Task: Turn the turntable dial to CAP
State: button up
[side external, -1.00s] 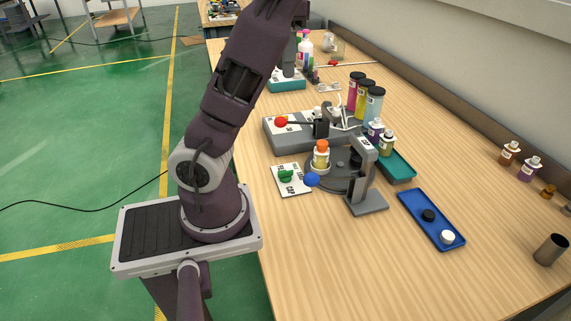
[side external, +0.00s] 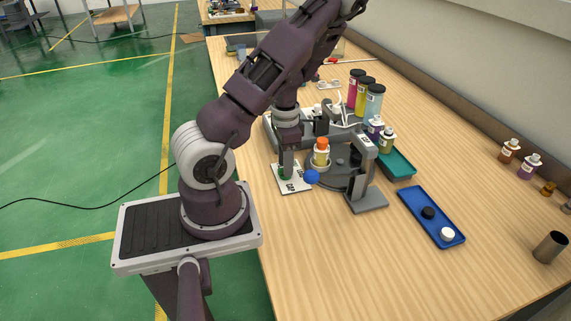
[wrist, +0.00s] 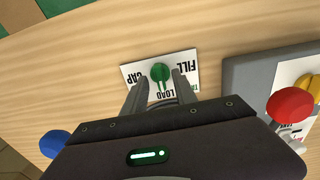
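The green dial (wrist: 161,72) sits on a white label plate (wrist: 183,57) marked FILL, LOAD and CAP. Its green pointer lies toward LOAD in the wrist view. My gripper (wrist: 160,78) is open, with one finger on each side of the dial; I cannot tell whether either finger touches it. In the side view my gripper (side external: 287,170) points down over the plate (side external: 298,187) and partly hides the dial (side external: 284,173). The round grey turntable (side external: 337,181) stands to the right, carrying a bottle with an orange cap (side external: 321,150).
A blue ball knob (side external: 312,177) is close beside the plate. A grey station with a red knob (wrist: 291,104) lies to the right in the wrist view. A teal tray (side external: 402,171) and a blue tray (side external: 420,213) lie farther right. The front table is clear.

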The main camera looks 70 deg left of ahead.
jog(key=shift+f, duration=0.45)
jog(key=shift+c, duration=0.2)
grip_shut()
